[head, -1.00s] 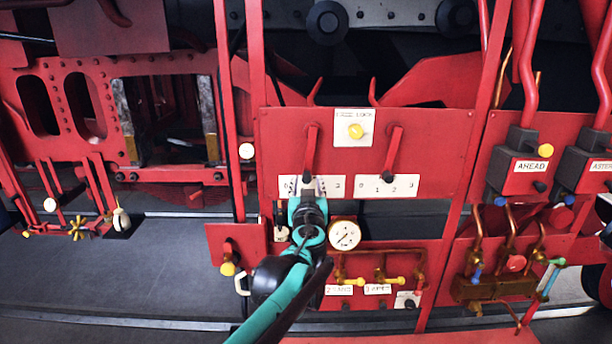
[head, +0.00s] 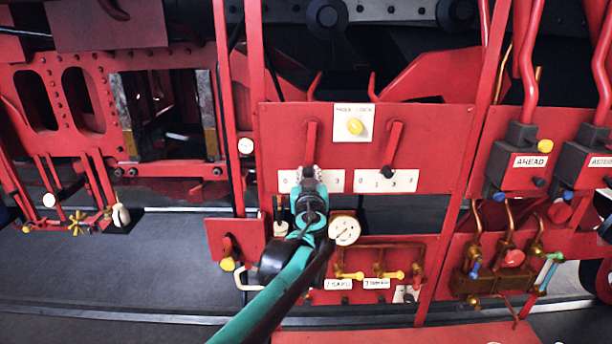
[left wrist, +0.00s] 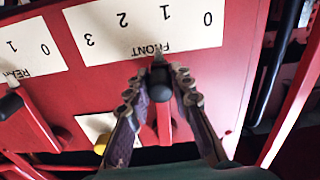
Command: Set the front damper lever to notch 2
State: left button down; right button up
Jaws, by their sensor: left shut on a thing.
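The front damper lever (head: 311,140) is a red bar hanging down over a white plate (head: 334,181) numbered 0 to 3. The left wrist view shows this plate upside down, marked FRONT (left wrist: 185,42). My left gripper (head: 308,176) is shut on the lever's black knob (left wrist: 160,84), one finger on each side. The lever's end points near 1, slightly toward 2; the exact notch is hard to tell. My gripper hides the plate's middle in the head view. My right gripper is not in view.
The rear lever (head: 394,147) hangs to the right over its own numbered plate (head: 405,181). A gauge (head: 344,230) and yellow-handled valves (head: 392,275) lie below, close to my left arm.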

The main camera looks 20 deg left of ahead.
pick_arm(q)
jog(key=d+n, duration=0.2)
jog(key=shift+w+d, duration=0.35)
jog(key=c, duration=1.3)
grip_release()
jog(key=shift+a, duration=0.1)
jog(key=v, duration=1.2)
jog(key=shift+s+r, duration=0.1)
